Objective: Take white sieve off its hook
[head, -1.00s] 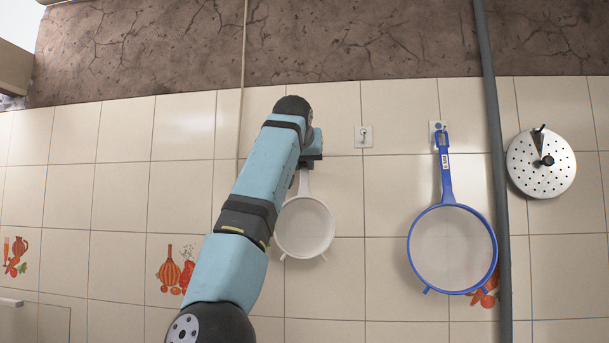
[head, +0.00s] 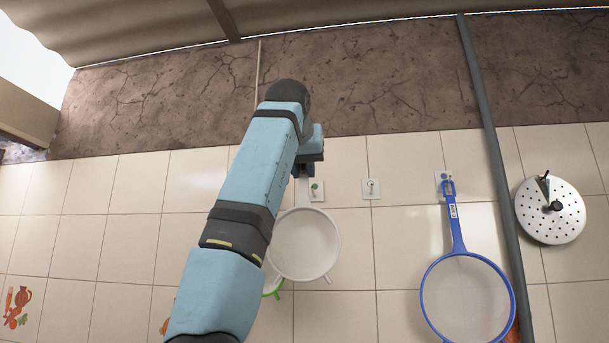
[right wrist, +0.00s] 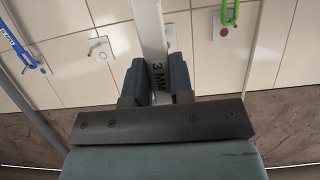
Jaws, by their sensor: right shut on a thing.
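The white sieve (head: 304,245) hangs from my right gripper (head: 306,168) in the head view, its round mesh below and its handle up in the jaws. In the right wrist view the gripper (right wrist: 157,78) is shut on the white handle (right wrist: 150,35), which carries the print "3 MM". A wall hook with a green dot (head: 317,190) shows just right of the handle. In the right wrist view this hook plate (right wrist: 169,46) is partly behind the handle, and the handle looks apart from it. My left gripper is not in view.
A blue sieve (head: 466,299) hangs at right, beside a grey vertical pipe (head: 490,140) and a perforated metal disc (head: 550,210). An empty hook (head: 370,188) is between the sieves. A green sieve (head: 273,290) is mostly hidden behind my arm.

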